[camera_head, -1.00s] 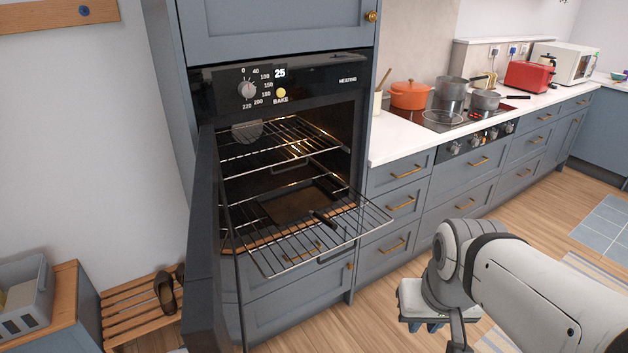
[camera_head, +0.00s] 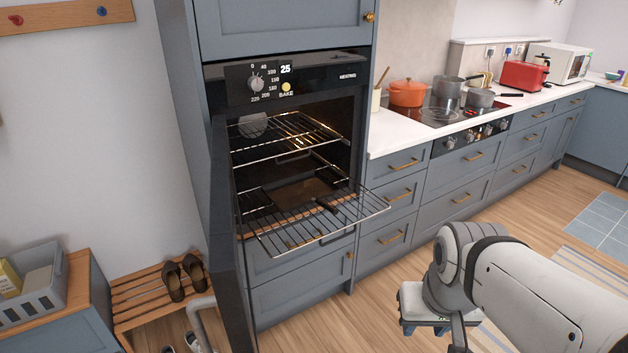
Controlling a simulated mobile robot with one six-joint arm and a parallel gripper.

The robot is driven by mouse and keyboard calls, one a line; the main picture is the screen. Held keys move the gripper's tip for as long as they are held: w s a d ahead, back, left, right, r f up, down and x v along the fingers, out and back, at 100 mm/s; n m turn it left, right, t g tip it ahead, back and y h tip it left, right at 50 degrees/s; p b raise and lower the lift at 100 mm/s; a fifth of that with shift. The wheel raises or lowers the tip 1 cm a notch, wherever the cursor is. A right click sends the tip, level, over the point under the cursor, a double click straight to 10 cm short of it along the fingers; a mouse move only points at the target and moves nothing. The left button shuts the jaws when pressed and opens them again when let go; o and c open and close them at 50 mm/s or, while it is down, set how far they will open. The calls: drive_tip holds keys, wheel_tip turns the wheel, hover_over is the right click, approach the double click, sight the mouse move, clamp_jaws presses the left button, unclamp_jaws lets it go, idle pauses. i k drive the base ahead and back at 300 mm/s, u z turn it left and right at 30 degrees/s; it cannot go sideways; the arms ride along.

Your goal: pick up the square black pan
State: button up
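The square black pan (camera_head: 298,190) lies on the lower rack inside the open oven. Its inside looks brownish in the oven light, and its dark handle points outward towards the front right. The lower wire rack (camera_head: 310,224) is pulled partly out of the oven (camera_head: 281,75). The pan's far side is dim and partly hidden behind the rack above. My arm shows at the lower right, well apart from the pan. I cannot make out my gripper's fingers in this view.
The oven door (camera_head: 228,230) stands open on the left, close beside the rack. An upper rack (camera_head: 285,137) sits above the pan. A shoe bench (camera_head: 150,300) stands left of the door. Wooden floor (camera_head: 385,285) is free right of the oven. An orange pot (camera_head: 407,93) stands on the hob.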

sight(293, 194)
drive_tip(key=u, duration=0.05)
drive_tip(key=k, duration=0.75)
drive_tip(key=z, duration=1.85)
drive_tip(key=i, duration=1.3)
drive_tip(key=u, duration=2.45)
drive_tip(key=i, duration=1)
